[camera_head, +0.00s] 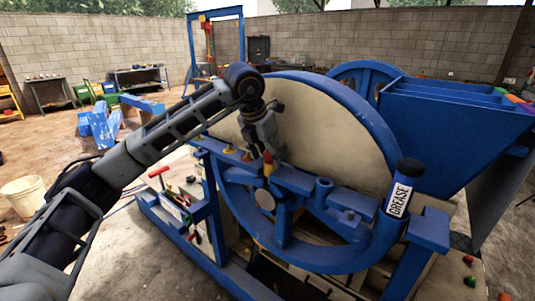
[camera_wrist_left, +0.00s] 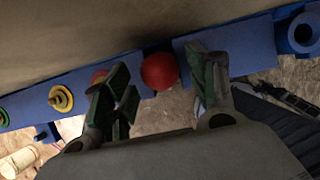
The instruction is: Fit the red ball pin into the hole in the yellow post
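The red ball (camera_wrist_left: 160,71) of the pin lies between the two fingers of my left gripper (camera_wrist_left: 158,80) in the left wrist view, with a gap visible on each side. The gripper is open. In the head view my left gripper (camera_head: 268,160) points down at the blue beam, with a small red and yellow piece at its fingertips. A yellow ringed post (camera_wrist_left: 60,98) stands on the beam to the left of the gripper in the wrist view. The pin's shaft is hidden. My right gripper is out of view.
The blue beam (camera_head: 345,218) runs below a large pale flywheel (camera_head: 325,125) with a blue rim. A black-capped grease tube (camera_head: 400,190) stands to the right. A blue hopper (camera_head: 450,125) stands behind it. A red-handled tool (camera_head: 159,172) is at the left.

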